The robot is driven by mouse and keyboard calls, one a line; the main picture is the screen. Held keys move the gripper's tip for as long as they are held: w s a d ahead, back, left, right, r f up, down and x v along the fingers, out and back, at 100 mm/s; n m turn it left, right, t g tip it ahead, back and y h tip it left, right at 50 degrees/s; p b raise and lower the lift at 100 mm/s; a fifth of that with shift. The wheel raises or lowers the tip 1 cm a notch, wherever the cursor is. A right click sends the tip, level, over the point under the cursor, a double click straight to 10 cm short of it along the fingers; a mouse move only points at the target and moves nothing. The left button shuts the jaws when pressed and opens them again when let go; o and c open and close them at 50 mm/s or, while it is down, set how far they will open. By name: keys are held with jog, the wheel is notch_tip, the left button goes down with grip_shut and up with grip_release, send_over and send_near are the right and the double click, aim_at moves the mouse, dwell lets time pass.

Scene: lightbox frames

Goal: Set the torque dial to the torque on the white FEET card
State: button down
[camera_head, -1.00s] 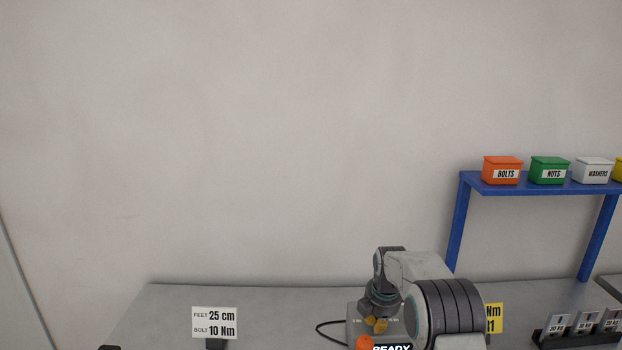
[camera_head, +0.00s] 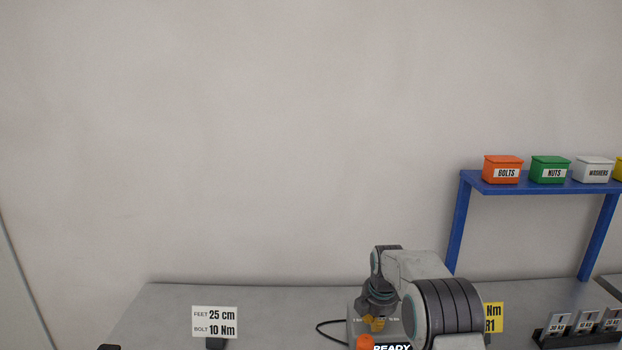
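The white card (camera_head: 214,322) stands at the left of the bench and reads FEET 25 cm, BOLT 10 Nm. The grey torque unit (camera_head: 354,328) stands right of it, with an orange knob (camera_head: 364,342) and a READY display (camera_head: 392,348) at its front.
A yellow card (camera_head: 494,318) is partly hidden behind my arm. A blue shelf (camera_head: 530,187) at the right holds several bins. A dark rack (camera_head: 545,338) with labelled pieces sits at the lower right. The bench (camera_head: 270,300) between white card and unit is mostly clear.

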jog(key=shift+w+a+r, duration=0.15)
jog(key=shift+w+r, duration=0.05)
jog(key=shift+r, duration=0.3)
jog(key=shift+w+p+v, duration=0.2)
jog(key=shift+p+v, duration=0.9)
jog(key=shift+v, duration=0.2)
jog(key=shift+w+p+v, duration=0.15)
jog(key=shift+p+v, duration=0.9)
jog(key=shift+v, duration=0.25)
jog(key=shift+r, duration=0.1)
jog(key=c, duration=2)
grip_release()
jog(key=shift+w+d+r, duration=0.1)
jog(key=shift+d+r, duration=0.1)
jog(key=shift+d, duration=0.6)
jog(key=shift+w+d+r, duration=0.15)
jog(key=shift+d+r, duration=0.1)
jog(key=shift+d, duration=0.5)
grip_shut()
jog(key=shift+s+f+b+x, duration=0.1)
jog(key=shift+s+b+x, duration=0.2)
jog(key=shift+b+x, duration=0.7)
jog(key=shift+s+f+b+x, duration=0.1)
jog(key=shift+s+b+x, duration=0.15)
jog(key=shift+b+x, duration=0.75)
jog(key=shift+s+b+x, duration=0.3)
jog(key=shift+b+x, duration=0.25)
jog(key=shift+x, duration=0.85)
jog(key=shift+s+f, duration=0.1)
jog(key=shift+a, duration=0.1)
